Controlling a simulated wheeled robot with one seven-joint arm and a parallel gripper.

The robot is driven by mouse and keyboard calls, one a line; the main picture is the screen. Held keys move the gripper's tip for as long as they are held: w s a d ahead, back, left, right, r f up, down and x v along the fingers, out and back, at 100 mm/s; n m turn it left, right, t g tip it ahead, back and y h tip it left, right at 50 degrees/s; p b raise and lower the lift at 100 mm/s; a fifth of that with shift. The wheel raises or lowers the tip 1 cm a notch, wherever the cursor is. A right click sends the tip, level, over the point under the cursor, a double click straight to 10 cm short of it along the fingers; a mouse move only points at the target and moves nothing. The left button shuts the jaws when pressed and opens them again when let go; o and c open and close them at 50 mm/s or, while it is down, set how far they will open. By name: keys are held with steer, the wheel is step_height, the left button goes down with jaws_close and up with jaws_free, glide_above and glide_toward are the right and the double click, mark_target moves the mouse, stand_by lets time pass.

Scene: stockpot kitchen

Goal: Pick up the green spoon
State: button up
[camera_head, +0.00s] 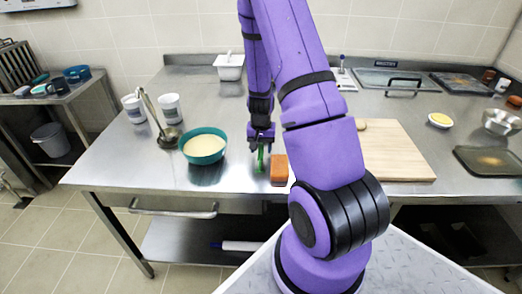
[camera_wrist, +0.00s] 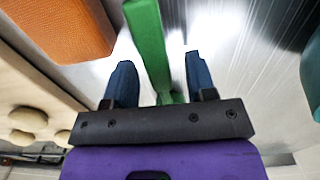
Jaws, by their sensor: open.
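The green spoon (camera_head: 260,158) is on the steel counter (camera_head: 232,172), between the teal bowl and the orange block. In the wrist view the green spoon (camera_wrist: 150,45) runs from the top edge down between the two fingers. My gripper (camera_head: 261,140) is over it, pointing down at the counter. In the wrist view my gripper (camera_wrist: 158,82) is open, with one dark blue finger on each side of the spoon and gaps visible on both sides. The spoon's far end is cut off by the wrist view's edge.
An orange block (camera_head: 279,167) lies close to the right of the spoon. A teal bowl (camera_head: 204,149) with pale contents stands to the left, near a ladle (camera_head: 168,136) and white cups (camera_head: 170,108). A wooden board (camera_head: 398,155) lies right of my arm.

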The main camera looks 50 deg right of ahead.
jaws_close()
steer(key=shift+r, duration=0.75)
steer(key=shift+s+r, duration=0.25)
steer(key=shift+r, duration=0.3)
steer(key=shift+s+r, duration=0.2)
steer(key=shift+r, duration=0.35)
steer(key=s, duration=0.5)
steer(key=s+d+r, duration=0.1)
steer(key=s, duration=0.4)
steer(key=s+d, duration=0.1)
steer(key=s, duration=0.4)
steer(key=shift+r, duration=0.15)
